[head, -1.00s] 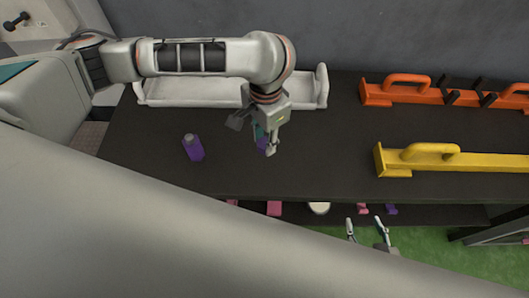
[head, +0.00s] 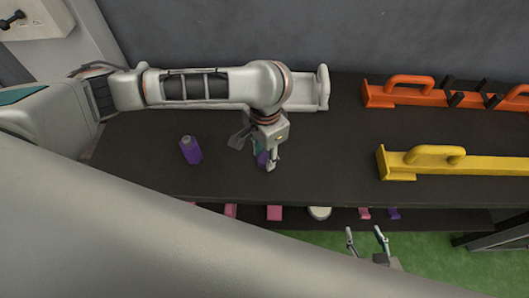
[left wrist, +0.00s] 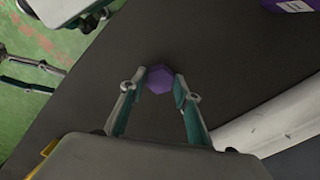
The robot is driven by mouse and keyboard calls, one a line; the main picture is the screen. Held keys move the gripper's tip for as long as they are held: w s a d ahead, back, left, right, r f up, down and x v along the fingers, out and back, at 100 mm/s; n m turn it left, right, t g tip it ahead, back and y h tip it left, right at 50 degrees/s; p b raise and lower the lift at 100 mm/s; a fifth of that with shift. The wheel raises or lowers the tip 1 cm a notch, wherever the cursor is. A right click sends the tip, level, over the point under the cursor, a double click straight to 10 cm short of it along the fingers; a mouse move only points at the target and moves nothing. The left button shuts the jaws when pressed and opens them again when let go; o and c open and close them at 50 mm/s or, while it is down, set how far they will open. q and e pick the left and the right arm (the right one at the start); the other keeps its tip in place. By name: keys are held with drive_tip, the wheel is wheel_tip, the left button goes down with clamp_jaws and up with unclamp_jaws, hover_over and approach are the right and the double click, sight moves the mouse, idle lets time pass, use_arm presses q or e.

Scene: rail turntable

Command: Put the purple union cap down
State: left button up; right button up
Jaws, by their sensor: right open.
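The purple union cap (left wrist: 160,79) is a small six-sided piece between the fingertips of my left gripper in the left wrist view. In the head view it is a small purple patch (head: 262,158), partly hidden by the fingers. My left gripper (head: 262,160) points down at the dark table top (head: 330,150) and is shut on the cap, at or just above the surface. I cannot tell whether the cap touches the table. My right gripper (head: 368,240) is open and empty, low in front of the table's front edge.
A purple bottle-like block (head: 190,150) stands left of the left gripper. A yellow handled bar (head: 430,160) and an orange one (head: 410,93) lie at right. Pink and purple pieces sit on a lower shelf (head: 340,222).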

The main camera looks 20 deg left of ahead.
sight(265, 157)
use_arm(q)
drive_tip(key=shift+o, duration=0.5)
drive_tip(key=shift+r, duration=0.1)
wheel_tip(265, 157, up, 12)
drive_tip(key=p, duration=0.4)
idle(0.4)
